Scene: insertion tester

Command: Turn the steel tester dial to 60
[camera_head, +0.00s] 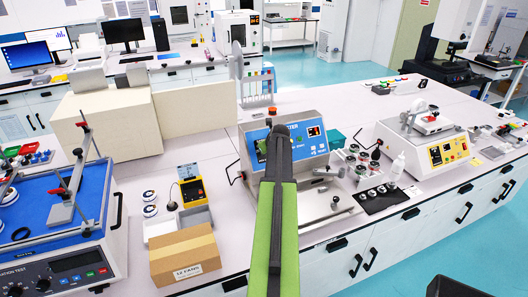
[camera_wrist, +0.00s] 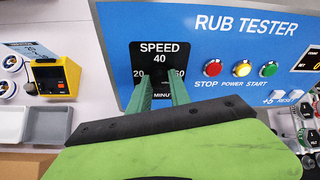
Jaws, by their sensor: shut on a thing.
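The steel tester (camera_head: 315,206) stands on the bench in the middle of the head view, partly hidden by my arm. Its blue panel (camera_wrist: 240,50) reads "RUB TESTER" in the wrist view. On the panel's left is a black speed scale (camera_wrist: 160,48), with 20 at left, 40 at top and 60 at right, the last partly covered. My gripper (camera_wrist: 158,78) has its two green fingers at the scale, just below the 40, shut on the dial. The dial is mostly hidden between the fingers, and I cannot tell where it points.
Red, yellow and green buttons (camera_wrist: 241,68) sit on the panel right of the scale. A cardboard box (camera_head: 184,254) and a yellow meter (camera_head: 192,191) stand left of the tester. Another white tester with a yellow panel (camera_head: 449,150) stands to the right.

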